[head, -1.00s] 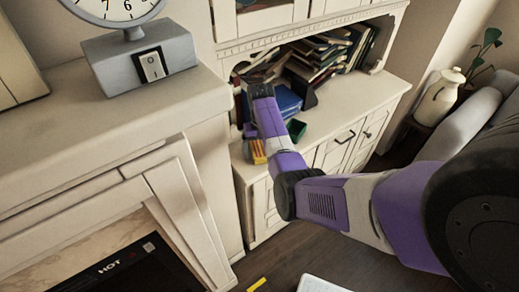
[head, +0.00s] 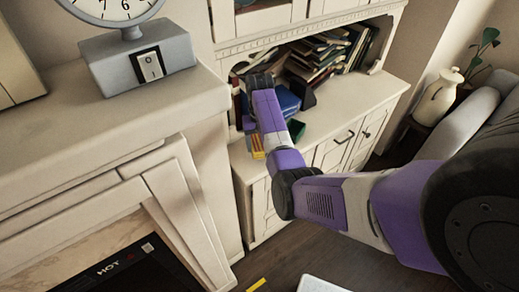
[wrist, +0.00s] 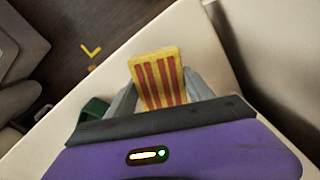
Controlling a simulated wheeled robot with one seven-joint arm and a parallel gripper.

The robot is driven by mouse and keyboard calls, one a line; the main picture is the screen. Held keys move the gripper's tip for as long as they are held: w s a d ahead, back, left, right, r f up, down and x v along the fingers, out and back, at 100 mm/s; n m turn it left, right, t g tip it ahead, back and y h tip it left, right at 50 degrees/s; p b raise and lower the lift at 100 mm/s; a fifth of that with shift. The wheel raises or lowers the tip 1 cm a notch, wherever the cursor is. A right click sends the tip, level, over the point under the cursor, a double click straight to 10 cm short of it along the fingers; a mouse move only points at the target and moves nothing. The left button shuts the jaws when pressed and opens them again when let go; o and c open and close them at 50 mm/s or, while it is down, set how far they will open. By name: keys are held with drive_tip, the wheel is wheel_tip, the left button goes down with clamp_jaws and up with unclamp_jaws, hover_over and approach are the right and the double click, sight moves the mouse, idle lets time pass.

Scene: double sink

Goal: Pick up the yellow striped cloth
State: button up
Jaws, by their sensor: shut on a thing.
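The yellow cloth with red stripes (wrist: 158,78) stands upright between the two grey fingers of my gripper (wrist: 160,92) in the wrist view. My gripper is shut on it, one finger on each side. In the head view the cloth (head: 257,146) shows small, below my arm's end, near the left front edge of the cream cabinet top (head: 345,110). My arm hides most of the gripper there. I cannot tell how far the cloth's lower edge is from the cabinet top.
A green object (head: 297,130) stands right of the cloth, and a blue object (head: 288,100) lies behind it. Books (head: 325,50) fill the shelf at the back. A mantel with a grey clock (head: 140,68) is at the left. The cabinet top is clear at the right.

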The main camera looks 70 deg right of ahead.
sight(259, 143)
wheel_tip(259, 143, up, 17)
drive_tip(key=p, duration=0.5)
drive_tip(key=shift+f+p, duration=0.2)
drive_tip(key=shift+p, duration=0.1)
